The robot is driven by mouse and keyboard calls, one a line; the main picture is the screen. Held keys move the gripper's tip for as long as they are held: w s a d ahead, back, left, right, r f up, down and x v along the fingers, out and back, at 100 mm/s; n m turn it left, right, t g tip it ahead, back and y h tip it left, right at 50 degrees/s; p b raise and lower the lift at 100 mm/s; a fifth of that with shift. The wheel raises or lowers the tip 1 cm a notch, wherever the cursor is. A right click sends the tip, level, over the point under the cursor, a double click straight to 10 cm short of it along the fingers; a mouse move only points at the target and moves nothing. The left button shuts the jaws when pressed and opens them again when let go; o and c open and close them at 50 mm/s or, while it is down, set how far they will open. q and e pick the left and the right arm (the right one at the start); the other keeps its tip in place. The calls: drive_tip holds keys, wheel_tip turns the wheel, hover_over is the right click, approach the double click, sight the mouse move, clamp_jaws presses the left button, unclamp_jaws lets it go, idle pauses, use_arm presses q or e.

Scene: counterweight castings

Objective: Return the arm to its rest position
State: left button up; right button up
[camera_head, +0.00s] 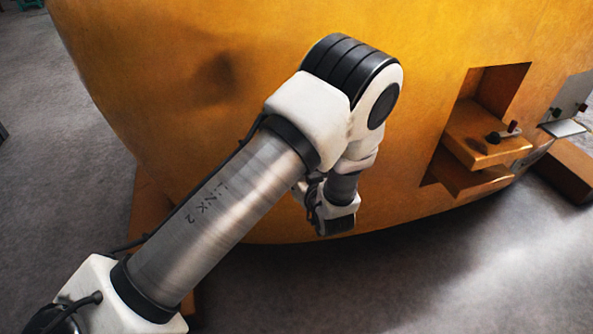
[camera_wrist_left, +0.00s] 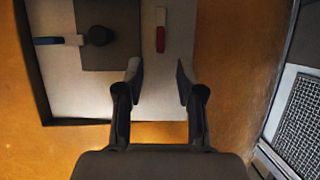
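My left arm comes in from the left in the head view, bends at an elbow in front of the large orange casting (camera_head: 240,130), and its forearm hangs down. The left gripper's fingers cannot be made out in that view. In the left wrist view the left gripper (camera_wrist_left: 158,80) is open, its two fingers apart with nothing between them. Ahead of it lies a dark-edged recess with a pale panel (camera_wrist_left: 100,98). My right gripper is in neither view.
In the head view a square recess (camera_head: 478,160) with a small dark-knobbed lever (camera_head: 497,136) opens in the casting, right of my arm. In the wrist view a dark knob (camera_wrist_left: 97,36) and a red-ended bar (camera_wrist_left: 160,36) lie ahead; a mesh panel (camera_wrist_left: 300,135) stands right.

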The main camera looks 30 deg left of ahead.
use_arm(q)
drive_tip(key=shift+v, duration=1)
drive_tip(key=s+f+m+g+h, duration=0.6)
drive_tip(key=s+f, duration=1.4)
drive_tip(key=s, duration=0.1)
drive_tip(key=s+d+m+g+h, duration=0.35)
drive_tip(key=s+d, duration=0.25)
drive_tip(key=s, duration=0.4)
wheel_tip(320, 180, up, 13)
drive_tip(key=p, duration=1.3)
drive_tip(key=shift+t+h, duration=0.35)
drive_tip(key=shift+h, duration=0.1)
